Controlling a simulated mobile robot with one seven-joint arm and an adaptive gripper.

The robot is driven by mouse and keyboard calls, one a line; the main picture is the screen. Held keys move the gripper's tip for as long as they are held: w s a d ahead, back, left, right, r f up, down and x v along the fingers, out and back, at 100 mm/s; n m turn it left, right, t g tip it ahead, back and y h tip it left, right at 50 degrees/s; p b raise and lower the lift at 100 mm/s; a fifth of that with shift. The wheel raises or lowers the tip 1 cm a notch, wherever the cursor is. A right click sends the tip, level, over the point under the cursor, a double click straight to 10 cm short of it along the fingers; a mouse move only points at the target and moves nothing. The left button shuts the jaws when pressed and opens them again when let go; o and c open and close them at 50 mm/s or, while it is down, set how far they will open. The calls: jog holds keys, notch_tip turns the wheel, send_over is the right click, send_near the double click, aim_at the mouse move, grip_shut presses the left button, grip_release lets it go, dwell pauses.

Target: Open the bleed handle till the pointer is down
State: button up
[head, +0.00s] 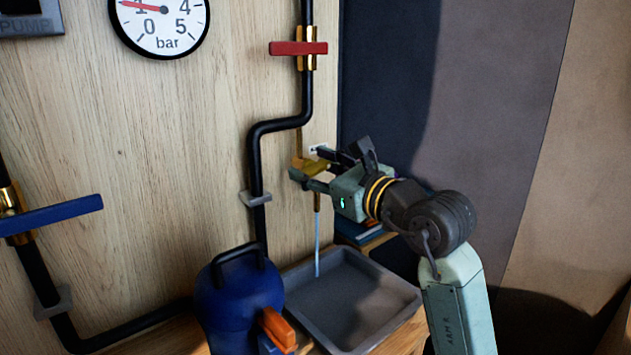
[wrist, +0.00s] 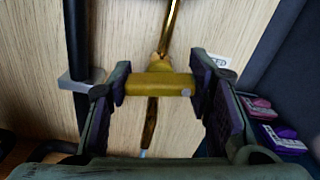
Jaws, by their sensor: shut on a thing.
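The yellow bleed handle (head: 314,165) is on a brass valve on the wooden wall, above the grey tray. My gripper (head: 312,172) is shut on it. In the wrist view the yellow handle (wrist: 155,86) lies crosswise between the two dark finger pads (wrist: 160,88). A thin stream of water (head: 317,245) runs from the spout below the handle into the tray (head: 388,329). The white gauge (head: 163,42) is cut off by the top edge. Its red pointer (head: 140,6) points left, slightly upward, near the 1 side of the dial.
A red handle (head: 298,48) sits on the black pipe above. A blue handle (head: 50,216) is at the far left. A dark partition rises behind my arm.

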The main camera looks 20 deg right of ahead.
jog(key=n+b, duration=0.1)
jog(key=b, duration=0.1)
jog(key=n+b, duration=0.2)
jog(key=shift+f, duration=0.25)
jog(key=shift+r+n+b, duration=0.2)
jog(key=shift+n+b, duration=1.3)
jog(key=shift+n, duration=0.4)
jog(key=o, duration=1.2)
jog(key=shift+c, duration=0.2)
jog(key=v, duration=1.2)
jog(key=shift+r, duration=0.1)
jog(key=shift+c, duration=0.3)
